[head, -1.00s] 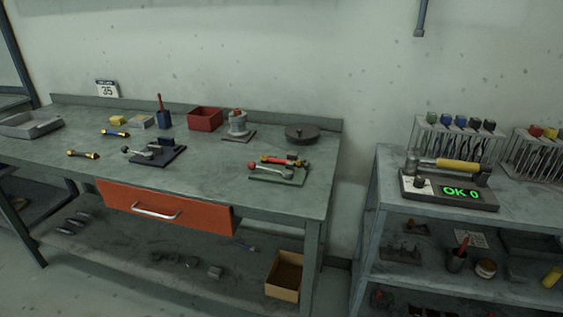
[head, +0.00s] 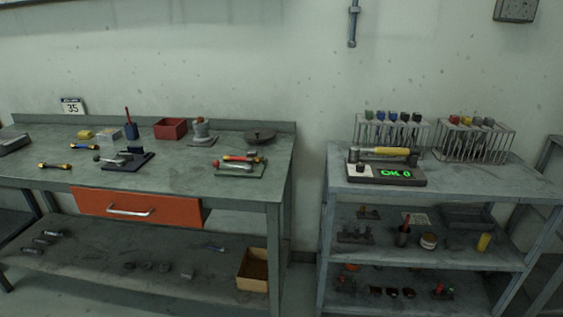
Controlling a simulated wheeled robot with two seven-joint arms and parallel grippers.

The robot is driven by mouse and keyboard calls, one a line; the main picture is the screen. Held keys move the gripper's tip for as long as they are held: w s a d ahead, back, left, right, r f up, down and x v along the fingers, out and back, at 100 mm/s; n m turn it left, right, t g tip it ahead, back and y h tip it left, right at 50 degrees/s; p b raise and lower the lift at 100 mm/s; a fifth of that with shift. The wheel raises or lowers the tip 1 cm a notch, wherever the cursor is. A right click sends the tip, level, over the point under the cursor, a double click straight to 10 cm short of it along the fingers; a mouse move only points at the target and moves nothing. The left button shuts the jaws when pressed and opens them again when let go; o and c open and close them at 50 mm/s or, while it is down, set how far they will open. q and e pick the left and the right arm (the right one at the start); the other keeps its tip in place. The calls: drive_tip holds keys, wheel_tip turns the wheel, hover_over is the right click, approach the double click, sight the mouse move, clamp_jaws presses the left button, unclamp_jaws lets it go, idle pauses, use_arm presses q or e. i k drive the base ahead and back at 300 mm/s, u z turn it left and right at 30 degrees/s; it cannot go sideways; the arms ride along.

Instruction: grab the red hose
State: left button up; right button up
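A short red hose-like piece (head: 241,157) lies at the right part of the workbench, on or just behind a green plate (head: 240,173). A grey bar with a red knob lies in front of it and partly hides it. A blue hose with brass ends (head: 84,147) and a dark hose with brass ends (head: 54,166) lie at the left of the bench. Neither of my grippers is in view.
The workbench (head: 190,186) also holds a red box (head: 170,129), a grey valve-like part (head: 201,131), a round dark disc (head: 260,136) and a black clamp stand (head: 130,161). A shelf (head: 465,182) stands right, beyond a gap. The bench front is mostly clear.

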sight(228, 157)
drive_tip(key=z, duration=0.45)
drive_tip(key=i, duration=0.95)
drive_tip(key=u, duration=1.55)
